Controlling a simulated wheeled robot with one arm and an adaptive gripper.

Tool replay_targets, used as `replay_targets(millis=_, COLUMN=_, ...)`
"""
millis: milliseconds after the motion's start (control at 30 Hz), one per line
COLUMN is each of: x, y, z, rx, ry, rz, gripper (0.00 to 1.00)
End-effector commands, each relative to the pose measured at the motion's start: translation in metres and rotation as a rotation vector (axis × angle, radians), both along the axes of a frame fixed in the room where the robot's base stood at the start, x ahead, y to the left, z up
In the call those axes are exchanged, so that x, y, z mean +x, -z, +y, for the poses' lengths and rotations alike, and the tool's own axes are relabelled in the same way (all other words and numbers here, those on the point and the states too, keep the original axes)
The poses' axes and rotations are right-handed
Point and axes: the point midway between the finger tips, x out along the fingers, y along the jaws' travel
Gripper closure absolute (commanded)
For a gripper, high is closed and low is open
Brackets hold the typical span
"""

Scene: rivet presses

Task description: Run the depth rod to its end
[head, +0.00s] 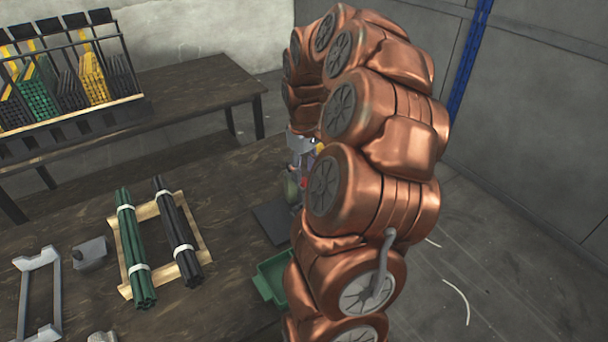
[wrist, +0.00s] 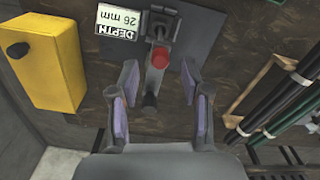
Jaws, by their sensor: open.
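In the wrist view the depth device (wrist: 161,25) stands on a dark base plate (wrist: 203,60), beside a label (wrist: 118,22) reading "DEPTH 26 mm". A red round knob (wrist: 160,58) and a grey bar with a dark end (wrist: 150,100) reach toward me; which piece is the rod is hard to tell. My gripper (wrist: 160,80) is open, with purple-padded fingers to the left and right of the bar and red knob, apart from both. In the head view the copper arm mostly hides the device; the dark plate (head: 272,222) shows beside it.
A yellow box (wrist: 42,60) stands left in the wrist view. In the head view, green (head: 132,245) and black (head: 178,230) rod bundles lie on a wooden frame. A green tray (head: 272,278) is near my arm. A rod rack (head: 70,125) stands on the back table.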

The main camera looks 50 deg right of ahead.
Motion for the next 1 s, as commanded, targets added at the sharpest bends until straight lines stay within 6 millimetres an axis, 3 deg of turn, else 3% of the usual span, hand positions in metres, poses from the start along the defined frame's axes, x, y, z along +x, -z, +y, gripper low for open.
replay_targets(millis=200, x=0.0, y=0.021, z=0.001, rx=0.002, ry=-0.001, rz=0.003, gripper=0.53)
replay_targets(millis=567, x=0.0, y=0.026, z=0.0, rx=0.0, ry=0.0, rz=-0.001, gripper=0.53)
replay_targets(millis=1000, x=0.0, y=0.025, z=0.0, rx=0.0, ry=0.0, rz=-0.001, gripper=0.97)
